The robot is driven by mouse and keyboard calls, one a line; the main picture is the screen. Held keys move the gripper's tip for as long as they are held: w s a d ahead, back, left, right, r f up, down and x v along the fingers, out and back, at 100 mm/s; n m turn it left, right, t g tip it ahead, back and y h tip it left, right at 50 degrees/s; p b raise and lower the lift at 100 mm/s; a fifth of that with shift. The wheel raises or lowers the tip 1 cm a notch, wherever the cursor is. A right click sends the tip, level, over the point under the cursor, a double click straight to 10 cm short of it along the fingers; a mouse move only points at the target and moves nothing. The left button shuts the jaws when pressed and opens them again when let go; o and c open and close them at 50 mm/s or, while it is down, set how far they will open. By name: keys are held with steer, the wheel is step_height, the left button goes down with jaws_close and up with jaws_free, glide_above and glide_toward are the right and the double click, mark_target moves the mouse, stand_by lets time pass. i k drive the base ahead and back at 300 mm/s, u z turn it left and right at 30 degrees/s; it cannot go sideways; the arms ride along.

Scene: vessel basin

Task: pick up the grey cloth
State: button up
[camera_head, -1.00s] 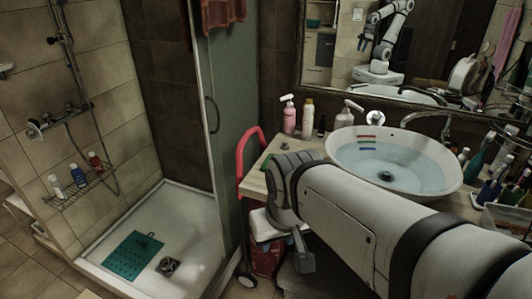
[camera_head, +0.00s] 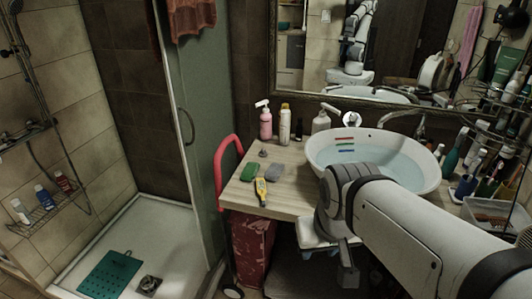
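A small grey folded piece, which looks like the grey cloth (camera_head: 275,172), lies on the wooden counter (camera_head: 287,203) left of the basin. It lies to the right of a green sponge-like piece (camera_head: 248,172) and behind a yellow bottle (camera_head: 261,191) that lies near the front edge. My arm crosses the lower right, in front of the basin, and its bent end hangs down past the counter's front edge. The fingers of my gripper cannot be made out. Nothing of my arm touches the cloth.
A white basin (camera_head: 432,183) with water and small coloured strips stands right of the cloth. Pink (camera_head: 265,122) and white bottles stand behind it, by the mirror. A red-framed cart (camera_head: 219,175) and a glass shower panel are on the left. Bottles and brushes crowd the right.

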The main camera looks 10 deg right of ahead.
mark_target(274, 173)
steer(key=u, duration=0.05)
steer(key=i, duration=1)
steer(key=z, duration=0.05)
